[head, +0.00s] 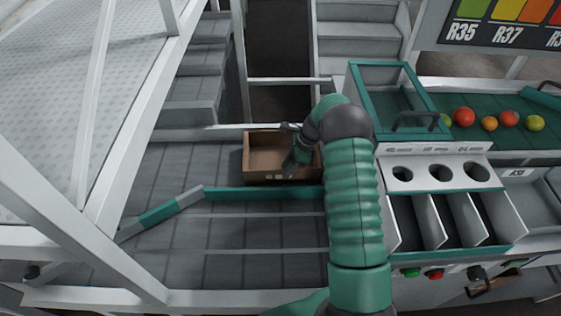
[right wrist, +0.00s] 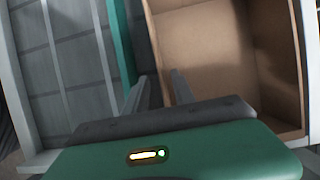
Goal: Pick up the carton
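The carton (head: 262,177) is a brown, open-topped box on the grey slatted conveyor, and it looks empty. My right gripper (head: 290,152) is over the carton's right part and hides some of it. In the right wrist view the carton (right wrist: 205,45) fills the upper right, with its inside showing. The right gripper's two grey fingers (right wrist: 159,92) are apart, one on each side of the carton's wall edge, as it appears there. I cannot tell whether they touch the wall. My left gripper is not in view.
A teal and grey guide rail (head: 262,193) runs just in front of the carton. A sorting station (head: 435,172) with holes and bins stands at the right, near tomatoes on a green belt (head: 485,134). A white frame (head: 90,235) stands at left.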

